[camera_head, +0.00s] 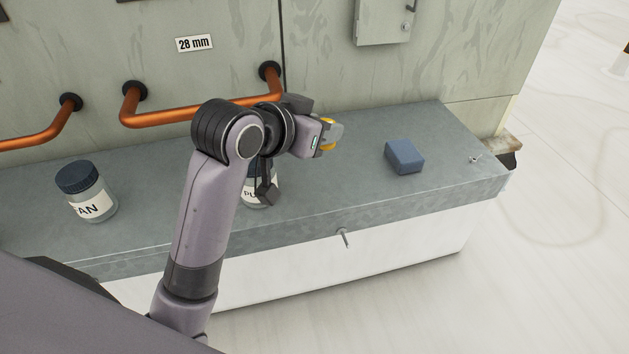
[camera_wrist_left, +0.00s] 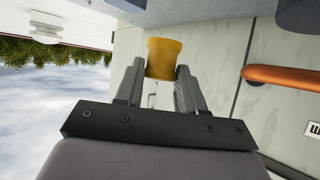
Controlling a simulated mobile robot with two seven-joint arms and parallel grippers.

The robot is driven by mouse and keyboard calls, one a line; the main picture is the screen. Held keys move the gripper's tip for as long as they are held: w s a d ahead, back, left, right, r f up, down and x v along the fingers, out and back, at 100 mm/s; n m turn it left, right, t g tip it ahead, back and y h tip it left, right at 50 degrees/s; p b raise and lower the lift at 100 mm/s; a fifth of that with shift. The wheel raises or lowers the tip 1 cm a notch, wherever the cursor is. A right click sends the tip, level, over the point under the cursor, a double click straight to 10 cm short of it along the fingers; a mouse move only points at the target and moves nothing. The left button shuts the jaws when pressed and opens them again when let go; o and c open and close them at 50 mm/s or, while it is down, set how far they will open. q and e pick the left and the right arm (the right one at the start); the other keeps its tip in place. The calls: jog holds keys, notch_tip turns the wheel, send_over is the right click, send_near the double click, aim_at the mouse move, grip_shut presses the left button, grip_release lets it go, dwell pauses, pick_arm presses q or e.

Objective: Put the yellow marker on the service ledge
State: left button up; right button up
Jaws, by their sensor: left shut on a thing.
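The yellow marker (camera_wrist_left: 163,58) is a short, thick yellow piece held between the fingertips of my left gripper (camera_wrist_left: 160,72) in the left wrist view. In the head view only bits of its yellow (camera_head: 328,148) show around the fingers of my left gripper (camera_head: 330,135). That gripper is shut on it, in front of the panel wall and over the ledge's picture area; its exact height is unclear. The service ledge (camera_head: 450,135) is a long grey metal shelf along the wall. My right gripper is in neither view.
A blue block (camera_head: 404,156) lies on the ledge right of my gripper. A labelled jar (camera_head: 86,192) stands at left; another jar (camera_head: 260,197) is partly hidden behind my arm. Orange pipe handles (camera_head: 180,113) stick out of the wall. Bare ledge lies around the block.

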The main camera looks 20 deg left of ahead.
pick_arm(q)
notch_tip(320, 180, down, 13)
jog(key=shift+r, duration=0.15)
dwell(0.4)
jog(key=o, duration=1)
jog(key=shift+o, duration=0.2)
jog(key=shift+s, duration=0.1)
jog(key=v, duration=1.1)
jog(key=shift+s+r, duration=0.15)
jog(key=shift+s, duration=0.2)
jog(key=shift+a, duration=0.15)
